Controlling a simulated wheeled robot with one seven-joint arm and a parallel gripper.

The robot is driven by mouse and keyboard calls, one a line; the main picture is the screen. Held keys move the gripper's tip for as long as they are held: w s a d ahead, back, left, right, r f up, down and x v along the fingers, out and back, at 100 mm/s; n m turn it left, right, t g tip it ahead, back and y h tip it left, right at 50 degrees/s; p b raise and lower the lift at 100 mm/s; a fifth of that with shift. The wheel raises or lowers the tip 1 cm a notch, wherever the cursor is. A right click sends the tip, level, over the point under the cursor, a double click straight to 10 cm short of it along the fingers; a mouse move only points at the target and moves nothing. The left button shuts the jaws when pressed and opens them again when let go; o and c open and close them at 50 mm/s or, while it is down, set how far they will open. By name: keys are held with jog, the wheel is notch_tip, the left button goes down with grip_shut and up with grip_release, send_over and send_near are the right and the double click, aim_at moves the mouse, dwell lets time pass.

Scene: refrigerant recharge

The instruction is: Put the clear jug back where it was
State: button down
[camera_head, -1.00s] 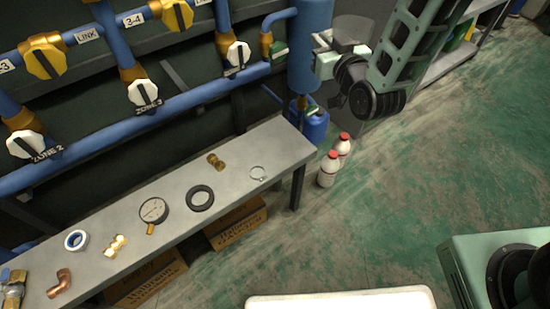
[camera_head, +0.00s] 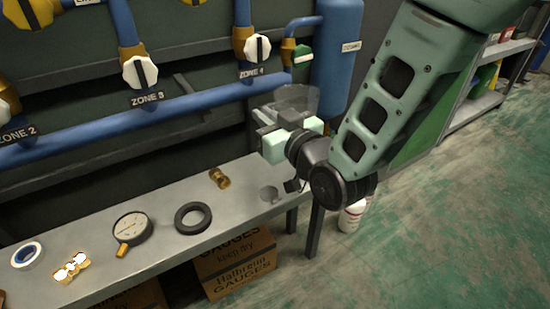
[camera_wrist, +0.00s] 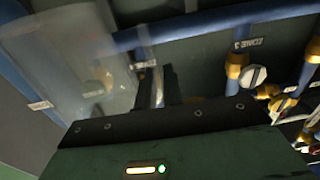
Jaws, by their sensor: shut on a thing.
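The clear jug (camera_head: 297,101) is a transparent vessel held in my gripper (camera_head: 268,128), above the right end of the grey bench (camera_head: 160,210). My gripper is shut on it, and the jug's body sits apart from the bench top. In the wrist view the jug (camera_wrist: 75,55) fills the upper left, see-through, with the dark fingers (camera_wrist: 158,88) of my gripper at its right side. The exact grip point on the jug is hard to make out.
On the bench lie a black ring (camera_head: 193,218), a brass fitting (camera_head: 219,178), a gauge (camera_head: 132,229), a metal clamp (camera_head: 269,193), a tape roll (camera_head: 27,255) and a brass valve piece (camera_head: 71,267). Blue pipes (camera_head: 190,110) with valves run behind. Cardboard boxes (camera_head: 235,265) stand below.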

notch_tip(320, 180, down, 7)
jog(key=b, duration=0.3)
jog(key=shift+f+b, duration=0.1)
jog(key=shift+b, duration=0.2)
jog(key=c, duration=1.5)
grip_release()
jog(key=shift+r, duration=0.2)
jog(key=p+v, duration=1)
jog(key=v, duration=0.2)
